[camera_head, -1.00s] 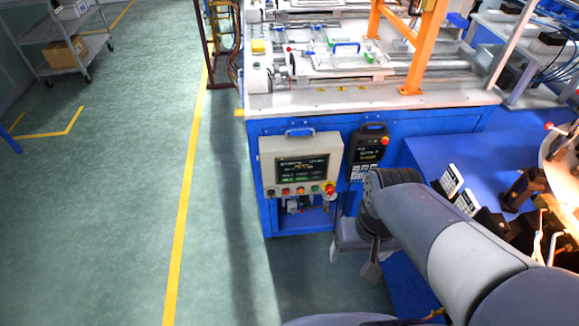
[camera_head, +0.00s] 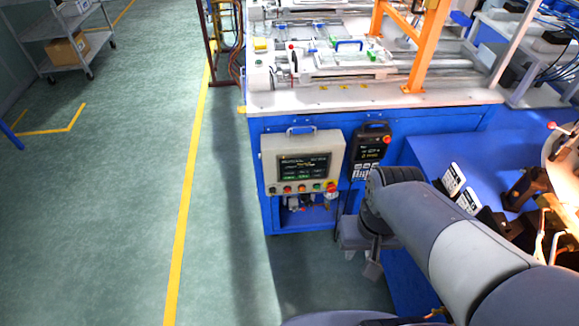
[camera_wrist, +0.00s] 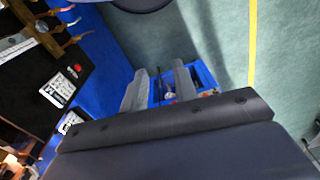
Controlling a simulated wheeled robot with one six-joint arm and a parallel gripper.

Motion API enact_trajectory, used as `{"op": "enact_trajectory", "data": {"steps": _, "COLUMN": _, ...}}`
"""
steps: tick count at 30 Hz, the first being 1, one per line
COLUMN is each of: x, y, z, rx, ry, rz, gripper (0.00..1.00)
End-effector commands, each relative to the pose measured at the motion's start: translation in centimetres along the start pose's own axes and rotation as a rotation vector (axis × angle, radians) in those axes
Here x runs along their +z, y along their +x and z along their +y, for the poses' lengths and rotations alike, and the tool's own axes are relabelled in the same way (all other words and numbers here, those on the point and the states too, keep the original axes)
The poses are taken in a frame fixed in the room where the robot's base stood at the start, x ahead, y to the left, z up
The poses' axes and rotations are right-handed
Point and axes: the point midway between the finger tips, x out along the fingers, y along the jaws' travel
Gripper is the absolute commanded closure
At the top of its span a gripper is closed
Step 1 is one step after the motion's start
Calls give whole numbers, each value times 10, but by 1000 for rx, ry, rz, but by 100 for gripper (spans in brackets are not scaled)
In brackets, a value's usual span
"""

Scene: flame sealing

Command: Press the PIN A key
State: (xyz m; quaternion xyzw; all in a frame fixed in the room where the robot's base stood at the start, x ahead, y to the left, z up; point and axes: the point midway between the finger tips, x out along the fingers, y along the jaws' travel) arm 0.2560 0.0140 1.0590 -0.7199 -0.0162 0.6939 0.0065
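I cannot make out a key labelled PIN A in either view. A grey control box (camera_head: 302,160) with a screen and a row of coloured buttons is mounted on the front of the blue machine. A black handheld panel (camera_head: 370,152) with a screen, keypad and red button hangs just right of it. In the wrist view, my gripper (camera_wrist: 161,80) has its two grey fingers apart with nothing held between them. In the head view my arm hides most of the gripper, which hangs low in front of the machine, below the black panel.
Two white keypad faces (camera_head: 452,180) stand on the blue surface (camera_head: 432,155) at the right, near a brightly lit fixture (camera_head: 560,210). A black device with a white keypad (camera_wrist: 58,88) shows at left in the wrist view. Green floor (camera_head: 110,200) is clear on the left.

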Motion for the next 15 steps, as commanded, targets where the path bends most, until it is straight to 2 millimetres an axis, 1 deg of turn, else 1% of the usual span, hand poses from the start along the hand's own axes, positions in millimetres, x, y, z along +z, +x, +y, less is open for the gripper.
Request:
{"op": "enact_trajectory", "data": {"steps": 1, "x": 0, "y": 0, "z": 0, "rx": 0, "ry": 0, "rz": 0, "gripper": 76}}
{"op": "enact_trajectory", "data": {"steps": 2, "x": 0, "y": 0, "z": 0, "rx": 0, "ry": 0, "rz": 0, "gripper": 79}}
{"op": "enact_trajectory", "data": {"steps": 9, "x": 0, "y": 0, "z": 0, "rx": 0, "ry": 0, "rz": 0, "gripper": 98}}
{"op": "enact_trajectory", "data": {"steps": 10, "x": 0, "y": 0, "z": 0, "rx": 0, "ry": 0, "rz": 0, "gripper": 100}}
{"op": "enact_trajectory", "data": {"steps": 15, "x": 0, "y": 0, "z": 0, "rx": 0, "ry": 0, "rz": 0, "gripper": 100}}
